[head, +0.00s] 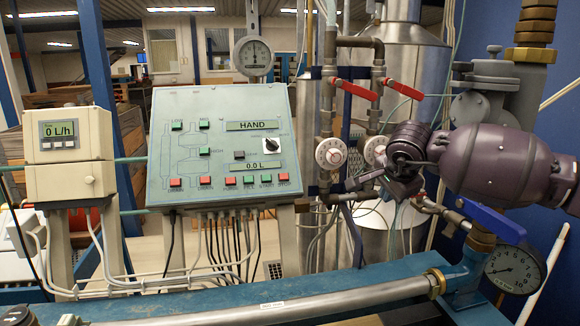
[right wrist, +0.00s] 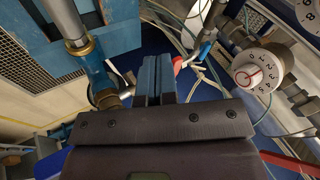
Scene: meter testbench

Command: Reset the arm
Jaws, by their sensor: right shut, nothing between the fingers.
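My right arm comes in from the right in the head view, and its dark purple gripper (head: 352,183) is in front of the pipework, beside two white numbered dials. The fingertips are small and partly lost against the pipes there. In the right wrist view the blue-grey fingers (right wrist: 155,78) are together with nothing between them. One white numbered dial (right wrist: 257,72) is to the right of the fingers, apart from them. The left dial (head: 331,153) is clear in the head view; the right dial (head: 375,150) is partly hidden by my gripper. My left gripper is not seen.
A control panel (head: 220,110) with buttons stands left of the dials, next to a flow display box (head: 70,155). Red-handled valves (head: 355,89), a blue lever (head: 490,218) and a pressure gauge (head: 514,268) surround my right arm. A blue beam (head: 230,300) with a metal pipe (head: 330,298) crosses the front.

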